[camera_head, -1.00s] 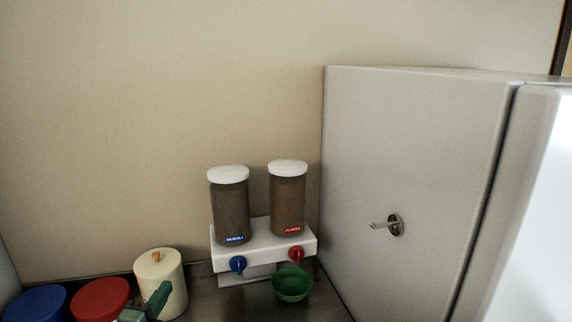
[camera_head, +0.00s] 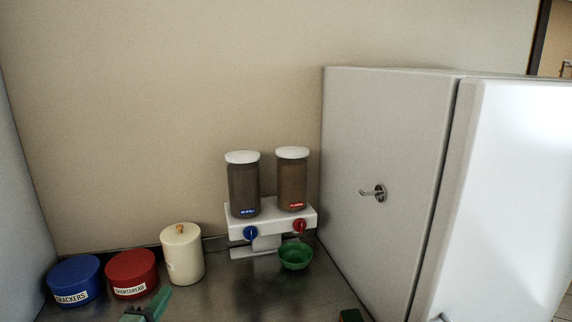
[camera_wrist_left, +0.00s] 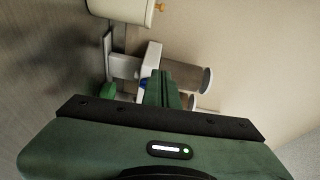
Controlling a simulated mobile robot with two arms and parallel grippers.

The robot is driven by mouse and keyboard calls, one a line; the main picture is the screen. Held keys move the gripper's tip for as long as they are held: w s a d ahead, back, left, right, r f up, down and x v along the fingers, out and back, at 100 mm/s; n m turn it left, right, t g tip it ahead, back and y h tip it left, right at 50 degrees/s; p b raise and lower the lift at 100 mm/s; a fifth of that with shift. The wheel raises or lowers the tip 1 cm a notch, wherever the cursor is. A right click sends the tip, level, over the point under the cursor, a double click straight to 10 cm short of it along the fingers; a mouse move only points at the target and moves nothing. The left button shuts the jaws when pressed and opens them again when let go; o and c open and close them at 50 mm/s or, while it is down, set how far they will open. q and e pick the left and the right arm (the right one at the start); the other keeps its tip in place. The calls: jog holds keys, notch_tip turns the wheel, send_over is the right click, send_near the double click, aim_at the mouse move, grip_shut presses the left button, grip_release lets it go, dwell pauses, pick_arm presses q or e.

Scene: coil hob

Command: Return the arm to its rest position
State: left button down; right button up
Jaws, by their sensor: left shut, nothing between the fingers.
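My left gripper (camera_head: 153,304) is dark green and shows at the bottom left of the head view, in front of the cream canister. It is shut and empty. In the left wrist view its closed fingers (camera_wrist_left: 162,88) point toward the dispenser. A small dark green part at the bottom edge of the head view looks like my right gripper (camera_head: 351,315); its fingers are mostly out of frame. Most of both arms is hidden below the frame.
A two-jar dispenser (camera_head: 272,219) with blue and red knobs stands at the back of the metal counter. A green bowl (camera_head: 295,258) sits under the red knob. Blue (camera_head: 75,277) and red (camera_head: 132,272) tins and a cream canister (camera_head: 182,254) stand left. A fridge (camera_head: 390,140) bounds the right.

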pick_arm(q)
jog(key=s+d+f+n+g+y, duration=0.25)
jog(key=s+f+n+g, duration=0.45)
jog(key=s+f+n, duration=0.55)
jog(key=s+d+f+n+g+h, duration=0.1)
jog(key=s+d+f+n+g, duration=0.2)
jog(key=s, duration=0.8)
jog(key=s+d+f+n+g+h, duration=0.1)
jog(key=s+d+g, duration=0.25)
jog(key=s, duration=0.75)
notch_tip(320, 180, down, 30)
jog(key=f+g+b, duration=0.1)
jog(key=g+b, duration=0.1)
jog(key=b, duration=0.3)
jog(key=s+a+f+b, duration=0.2)
jog(key=s+f, duration=0.7)
jog(key=f, duration=0.2)
jog(key=s+a+f+g+b, duration=0.1)
jog(key=s+f+b, duration=0.2)
jog(key=s+f, duration=0.5)
notch_tip(320, 180, down, 3)
jog(key=shift+s+a+r+m+y, duration=0.1)
jog(key=shift+s+a+m+y, duration=0.25)
jog(key=shift+a, duration=0.05)
pick_arm(e)
notch_tip(320, 180, down, 10)
jog(key=w, duration=0.1)
